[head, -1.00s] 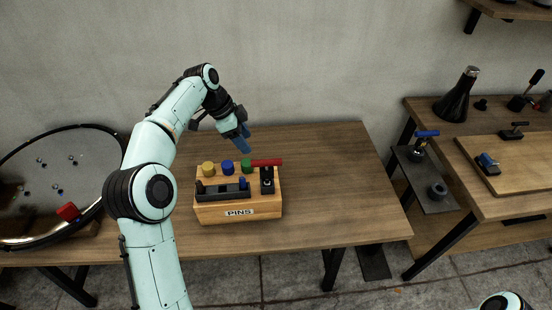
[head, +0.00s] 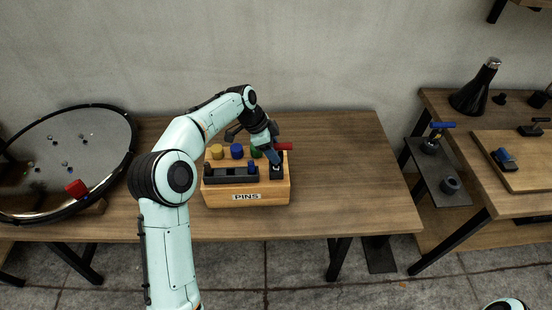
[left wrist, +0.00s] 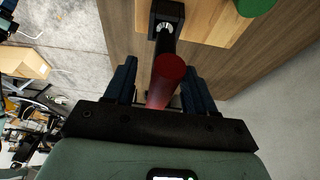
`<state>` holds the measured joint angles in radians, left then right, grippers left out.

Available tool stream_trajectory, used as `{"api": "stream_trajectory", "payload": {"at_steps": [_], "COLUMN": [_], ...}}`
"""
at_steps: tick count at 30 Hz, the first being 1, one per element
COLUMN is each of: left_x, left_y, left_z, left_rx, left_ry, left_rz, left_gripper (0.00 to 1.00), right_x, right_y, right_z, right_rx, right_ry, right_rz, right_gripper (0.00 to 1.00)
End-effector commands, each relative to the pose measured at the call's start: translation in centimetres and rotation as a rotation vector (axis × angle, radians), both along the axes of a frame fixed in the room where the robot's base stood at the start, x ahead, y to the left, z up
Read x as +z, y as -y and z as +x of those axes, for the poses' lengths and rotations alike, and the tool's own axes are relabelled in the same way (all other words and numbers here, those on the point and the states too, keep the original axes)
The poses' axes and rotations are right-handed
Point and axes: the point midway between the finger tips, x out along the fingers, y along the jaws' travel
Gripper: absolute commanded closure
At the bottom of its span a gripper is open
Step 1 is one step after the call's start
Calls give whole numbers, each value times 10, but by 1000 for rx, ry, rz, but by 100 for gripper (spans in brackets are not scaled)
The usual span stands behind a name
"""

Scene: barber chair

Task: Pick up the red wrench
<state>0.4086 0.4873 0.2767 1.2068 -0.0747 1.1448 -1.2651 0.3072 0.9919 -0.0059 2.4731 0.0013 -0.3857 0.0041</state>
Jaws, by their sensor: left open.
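The red wrench has a red cylindrical handle (head: 284,146) and a dark shaft. In the head view its handle shows just right of my left gripper (head: 271,157), at the back right of the wooden PINS box (head: 222,195). In the left wrist view the handle (left wrist: 167,78) lies between the two blue fingers of my left gripper (left wrist: 158,68). The fingers are open, with a gap on each side of the handle. The dark shaft runs to a black holder (left wrist: 167,12) on the box. My right gripper is out of view.
Yellow (head: 217,151), blue (head: 237,151) and green (head: 256,152) pegs stand on the box, the green one partly hidden. The table (head: 345,170) is clear at right.

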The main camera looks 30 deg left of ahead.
Motion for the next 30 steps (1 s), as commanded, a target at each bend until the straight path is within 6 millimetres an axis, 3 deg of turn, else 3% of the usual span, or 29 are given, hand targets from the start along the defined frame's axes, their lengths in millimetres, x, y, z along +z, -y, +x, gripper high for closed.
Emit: {"api": "stream_trajectory", "payload": {"at_steps": [10,15,25,30], "left_x": [-7,-7,-3,21], "left_y": [3,3,3,3], "left_z": [2,2,3,4], "left_rx": [0,1,1,2], "left_ry": [1,2,5,8], "left_rz": [0,1,1,1], "left_gripper": [48,100,100,100], "right_x": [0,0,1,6], "right_y": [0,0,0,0], "right_z": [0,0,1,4], "right_rx": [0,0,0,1], "right_ry": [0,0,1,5], "right_rz": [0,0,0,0], "right_gripper": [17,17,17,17]}}
